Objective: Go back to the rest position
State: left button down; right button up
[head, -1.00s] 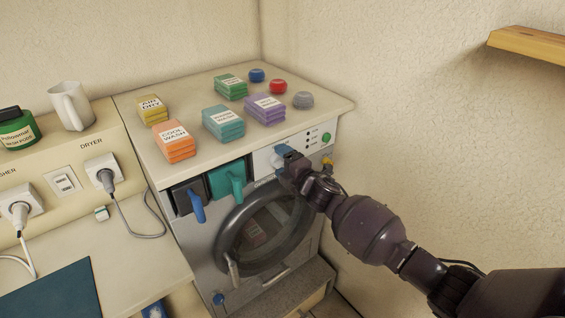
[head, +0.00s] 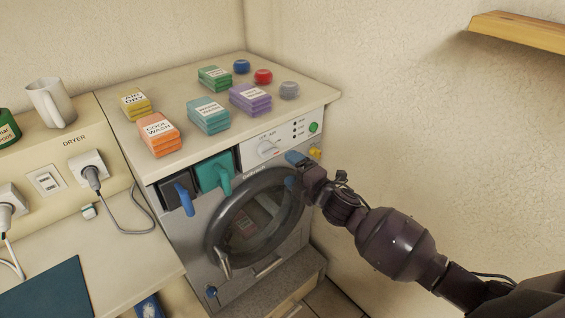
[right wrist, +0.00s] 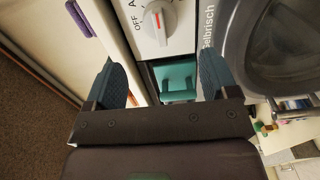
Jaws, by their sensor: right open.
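My right gripper (head: 291,171) is open and empty in front of the front-loading machine (head: 190,235), beside the upper right rim of its round door (head: 214,232). Its two blue-green fingers are spread apart in the right wrist view (right wrist: 161,82), with nothing between them. The white control dial (head: 267,147) is up and left of the gripper and apart from it. In the right wrist view the dial (right wrist: 158,19) shows a red mark, with "OFF" printed beside it. The teal drawer (right wrist: 176,82) lies beyond the fingers. My left gripper is not in view.
Several labelled stacks, such as the orange one (head: 160,135), and coloured knobs such as the red one (head: 263,76) sit on the machine top. A mug (head: 51,103) and plugs stand left. A wooden shelf (head: 520,29) juts from the right wall.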

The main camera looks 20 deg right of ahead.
jog(key=shift+s+d, duration=0.2)
jog(key=shift+s, duration=0.4)
jog(key=s+d+f+m+g+h, duration=0.2)
jog(key=s+f+m+h, duration=0.1)
jog(key=s+f+m, duration=0.6)
jog(key=s+d+f+m+g+h, duration=0.2)
jog(key=s+f+m, duration=0.6)
jog(key=s, duration=1)
jog(key=m+g+h, duration=0.1)
jog(key=m, duration=0.3)
jog(key=shift+f, duration=0.35)
jog(key=shift+s+a, duration=0.1)
